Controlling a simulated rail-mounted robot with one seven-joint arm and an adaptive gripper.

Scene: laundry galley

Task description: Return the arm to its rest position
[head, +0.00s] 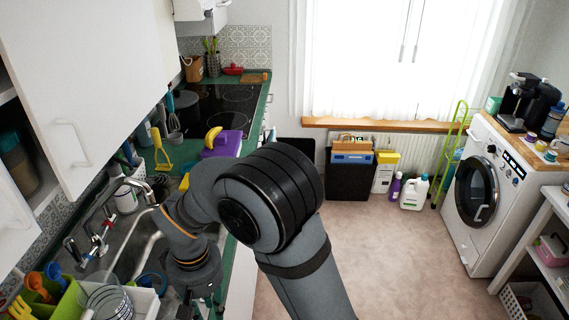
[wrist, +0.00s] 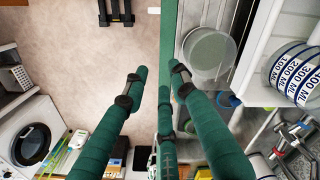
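My arm (head: 262,205) reaches over the counter edge by the sink, bent, with the wrist pointing down. My gripper (wrist: 156,76) shows in the wrist view with its dark green fingers spread and nothing between them. Below the fingers lie the green counter edge and, to the left, the bare floor. In the head view the gripper is mostly cut off by the bottom edge, so the fingertips are hidden there.
The sink tap (head: 108,205) stands left of my wrist. A measuring jug (wrist: 294,72) and a clear round container (wrist: 208,52) lie on the right in the wrist view. A washing machine (head: 485,200) stands far right. The floor (head: 385,255) between is clear.

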